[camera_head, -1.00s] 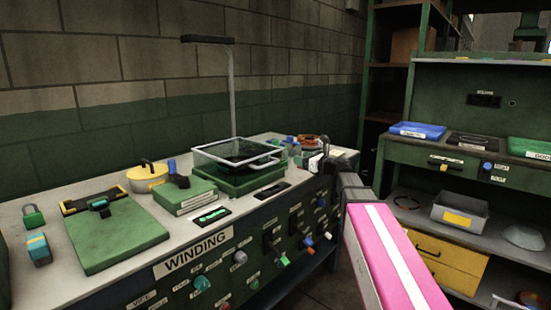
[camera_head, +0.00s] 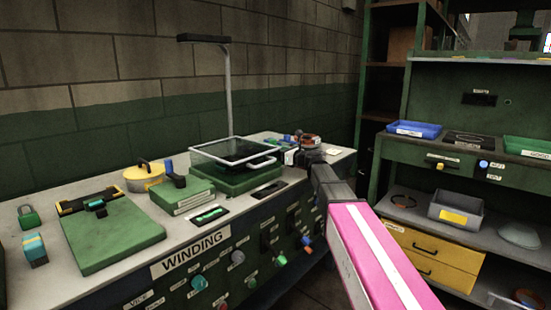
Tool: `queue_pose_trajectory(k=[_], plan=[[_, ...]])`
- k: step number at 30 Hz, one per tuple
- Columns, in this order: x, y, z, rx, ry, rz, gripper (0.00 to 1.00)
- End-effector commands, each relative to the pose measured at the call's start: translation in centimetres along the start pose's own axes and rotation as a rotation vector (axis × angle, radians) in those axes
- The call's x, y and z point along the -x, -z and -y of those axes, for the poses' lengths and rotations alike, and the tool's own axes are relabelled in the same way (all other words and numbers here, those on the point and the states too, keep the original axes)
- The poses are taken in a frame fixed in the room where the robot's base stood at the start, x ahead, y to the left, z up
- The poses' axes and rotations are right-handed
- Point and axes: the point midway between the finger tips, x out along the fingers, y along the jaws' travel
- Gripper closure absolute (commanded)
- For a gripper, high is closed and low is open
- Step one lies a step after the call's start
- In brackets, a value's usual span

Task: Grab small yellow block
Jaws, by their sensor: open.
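I cannot make out a separate small yellow block in this view. My gripper (camera_head: 291,157) is at the far right end of the winding bench (camera_head: 125,281), beside the clear-lidded green box (camera_head: 236,177). It is open, but small and dark here, and its jaws are hard to make out. Small blue and green items (camera_head: 286,139) and a reddish-brown ring-shaped thing (camera_head: 311,140) lie just behind it. My wrist and gripper hide part of that bench end.
A yellow round pot (camera_head: 144,176), a green case (camera_head: 186,195), a green board (camera_head: 110,234) and a teal block (camera_head: 35,249) stand on the bench's left part. A lamp post (camera_head: 230,95) rises behind the box. Shelving with a blue tray (camera_head: 414,130) and a grey bin (camera_head: 456,209) is right.

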Motion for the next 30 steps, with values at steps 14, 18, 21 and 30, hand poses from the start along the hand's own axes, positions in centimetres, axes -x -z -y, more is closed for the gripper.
queue_pose_trajectory(k=[14,18,21,30], plan=[[0.1,0.0,0.0,0.0,0.0,0.0,0.93],[0.1,0.0,0.0,0.0,0.0,0.0,0.93],[0.1,-0.4,0.0,0.0,0.0,0.001,0.93],[0.0,-4.7,0.0,0.002,-0.001,0.002,0.93]])
